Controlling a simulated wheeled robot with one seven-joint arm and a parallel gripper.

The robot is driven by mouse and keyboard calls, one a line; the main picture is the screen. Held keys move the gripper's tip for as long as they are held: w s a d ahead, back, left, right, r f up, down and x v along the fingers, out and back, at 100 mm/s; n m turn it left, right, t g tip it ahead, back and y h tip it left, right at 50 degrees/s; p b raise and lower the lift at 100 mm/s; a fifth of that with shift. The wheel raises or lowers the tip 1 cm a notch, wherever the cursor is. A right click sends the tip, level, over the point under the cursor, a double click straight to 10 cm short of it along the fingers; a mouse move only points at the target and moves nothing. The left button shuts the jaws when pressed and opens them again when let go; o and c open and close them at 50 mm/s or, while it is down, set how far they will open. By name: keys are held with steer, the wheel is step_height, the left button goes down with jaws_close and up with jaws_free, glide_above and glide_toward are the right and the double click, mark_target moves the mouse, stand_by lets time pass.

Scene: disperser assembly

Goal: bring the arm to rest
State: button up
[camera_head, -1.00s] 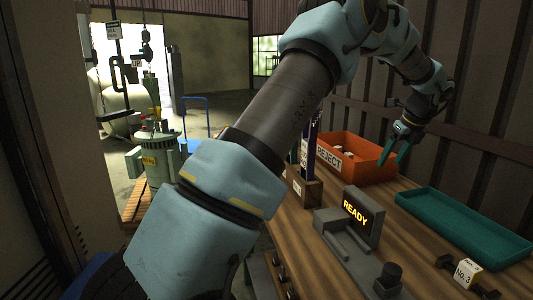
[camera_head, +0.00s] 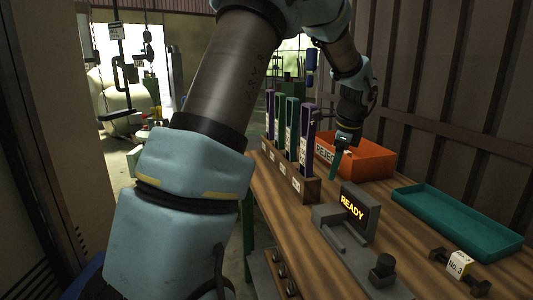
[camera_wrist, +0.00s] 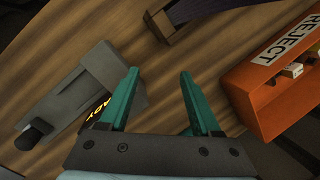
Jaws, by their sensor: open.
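My gripper (camera_wrist: 158,90) is open, with a clear gap between its two teal fingers and nothing between them. In the head view it hangs fingers down (camera_head: 337,165) at the left end of the orange bin, above the wooden bench. My arm crosses the head view from lower left, over the top, and down to the gripper. In the wrist view the bare bench top (camera_wrist: 190,60) shows beyond the fingertips.
An orange REJECT bin (camera_head: 375,163) stands right of my gripper. A wooden rack (camera_head: 287,172) with several tall purple and green holders stands to its left. A grey device reading READY (camera_head: 352,208), a teal tray (camera_head: 455,222) and a No. 3 block (camera_head: 460,264) lie on the bench.

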steer(key=s+a+f+n, duration=0.2)
steer(key=s+a+n, duration=0.7)
steer(key=a+n, duration=0.2)
steer(key=s+a+f+n+g+h, duration=0.1)
steer(key=s+a+f+n, duration=0.2)
steer(key=s+a+n, duration=0.6)
steer(key=a+n, duration=0.2)
steer(key=a, duration=0.4)
